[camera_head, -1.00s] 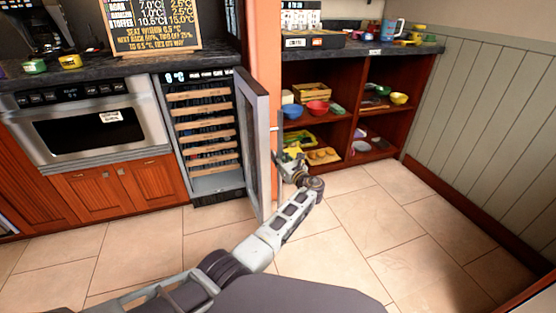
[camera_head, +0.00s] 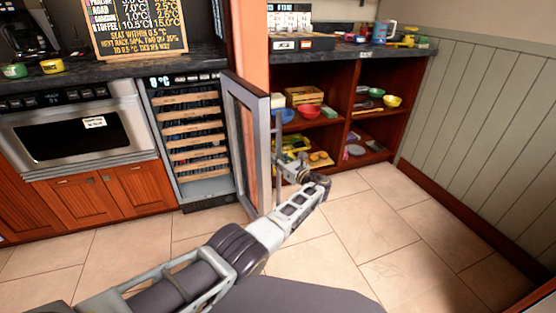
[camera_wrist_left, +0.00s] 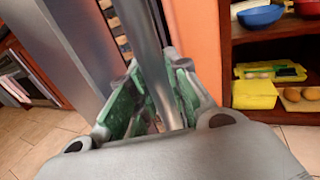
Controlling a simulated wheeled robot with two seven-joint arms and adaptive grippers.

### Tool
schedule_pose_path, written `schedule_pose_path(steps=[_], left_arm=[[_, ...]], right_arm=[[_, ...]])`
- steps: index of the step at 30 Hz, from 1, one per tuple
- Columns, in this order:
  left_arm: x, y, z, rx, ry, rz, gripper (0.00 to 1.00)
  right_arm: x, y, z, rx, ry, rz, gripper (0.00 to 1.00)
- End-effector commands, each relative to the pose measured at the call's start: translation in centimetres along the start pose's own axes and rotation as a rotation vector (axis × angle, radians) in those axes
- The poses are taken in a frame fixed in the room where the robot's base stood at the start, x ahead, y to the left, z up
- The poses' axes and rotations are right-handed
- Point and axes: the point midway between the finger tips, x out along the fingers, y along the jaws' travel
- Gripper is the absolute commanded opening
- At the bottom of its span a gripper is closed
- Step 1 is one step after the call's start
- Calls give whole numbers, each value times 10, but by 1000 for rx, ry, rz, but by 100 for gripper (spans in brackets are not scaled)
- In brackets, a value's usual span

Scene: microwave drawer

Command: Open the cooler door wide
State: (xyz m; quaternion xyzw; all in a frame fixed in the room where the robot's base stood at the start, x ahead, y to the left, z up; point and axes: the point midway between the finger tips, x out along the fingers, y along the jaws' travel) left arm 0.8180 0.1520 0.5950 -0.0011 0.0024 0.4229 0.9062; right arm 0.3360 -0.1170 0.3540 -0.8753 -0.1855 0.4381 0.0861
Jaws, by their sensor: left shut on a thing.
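The cooler (camera_head: 192,140) stands under the counter with several wooden racks inside. Its glass door (camera_head: 243,135) is hinged on the right and stands open, swung out toward me, leaving the racks in view. A vertical metal bar handle (camera_head: 278,150) runs along the door's outer face. My left gripper (camera_head: 291,165) is at the lower part of that handle. In the left wrist view the green-padded fingers (camera_wrist_left: 155,100) are shut around the grey bar (camera_wrist_left: 150,60). My right gripper is not in view.
An oven (camera_head: 72,130) is left of the cooler. An orange post and open shelves (camera_head: 345,115) with bowls and baskets stand right of the door. A grey panelled wall (camera_head: 490,130) bounds the right side. The tiled floor (camera_head: 365,225) is clear.

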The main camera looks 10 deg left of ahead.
Motion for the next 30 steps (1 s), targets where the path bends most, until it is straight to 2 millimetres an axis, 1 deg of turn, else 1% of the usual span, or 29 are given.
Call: schedule_pose_path(steps=[1, 22, 23, 24, 27, 30], left_arm=[[-8, -3, -3, 3, 6, -4, 0], [-7, -2, 0, 2, -2, 16, 0], [-7, -2, 1, 2, -2, 16, 22], [-7, -2, 1, 1, -2, 16, 27], [-6, -1, 1, 1, -2, 18, 40], [-5, 0, 1, 1, -3, 20, 41]], right_arm=[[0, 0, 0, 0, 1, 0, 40], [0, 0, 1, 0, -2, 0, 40], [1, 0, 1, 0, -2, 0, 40], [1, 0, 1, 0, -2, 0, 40], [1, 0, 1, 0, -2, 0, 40], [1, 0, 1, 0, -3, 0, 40]])
